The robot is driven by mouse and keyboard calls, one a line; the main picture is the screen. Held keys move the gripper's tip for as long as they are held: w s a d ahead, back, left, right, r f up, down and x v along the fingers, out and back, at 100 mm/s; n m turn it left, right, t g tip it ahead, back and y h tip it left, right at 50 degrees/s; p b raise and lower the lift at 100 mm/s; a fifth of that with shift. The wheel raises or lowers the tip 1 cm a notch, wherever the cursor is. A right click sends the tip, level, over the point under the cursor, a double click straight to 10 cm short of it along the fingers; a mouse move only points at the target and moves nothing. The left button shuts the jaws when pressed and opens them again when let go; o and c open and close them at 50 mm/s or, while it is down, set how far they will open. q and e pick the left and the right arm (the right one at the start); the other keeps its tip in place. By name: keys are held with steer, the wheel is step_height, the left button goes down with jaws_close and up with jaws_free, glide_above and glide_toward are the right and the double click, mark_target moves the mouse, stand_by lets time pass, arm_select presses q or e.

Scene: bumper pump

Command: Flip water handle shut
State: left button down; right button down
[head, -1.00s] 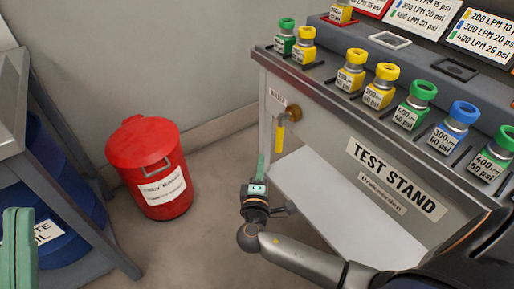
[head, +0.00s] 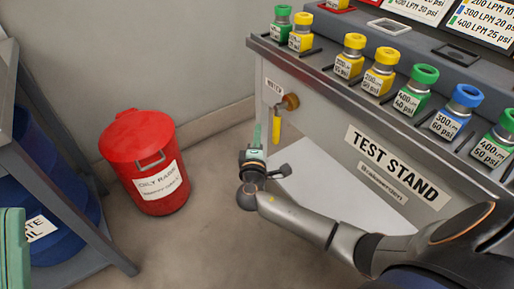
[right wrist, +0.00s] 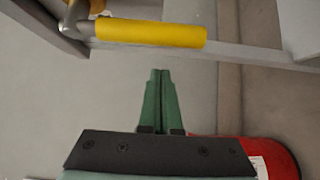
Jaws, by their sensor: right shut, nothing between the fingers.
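The water handle is a yellow lever (head: 276,124) under a brass valve (head: 290,102) on the left end of the test stand (head: 345,125), by a label that seems to read "WATER". It hangs straight down. My right gripper (head: 257,126) is shut and empty, just left of the handle in the head view, with a visible gap. In the right wrist view the yellow handle (right wrist: 150,33) lies across the top, beyond the shut green fingertips (right wrist: 160,72), apart from them. A green part of my left gripper (head: 12,245) shows at the lower left edge; its jaws are not clear.
A red oily-rags bin (head: 147,163) stands on the floor left of the stand. A blue waste-oil drum (head: 62,215) sits under a grey bench (head: 70,170) at left. Several capped bottles line the stand's top. The floor between bin and stand is clear.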

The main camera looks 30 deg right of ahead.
mark_target(276, 129)
steer(key=shift+s+d, duration=1.05)
steer(key=shift+d, duration=0.15)
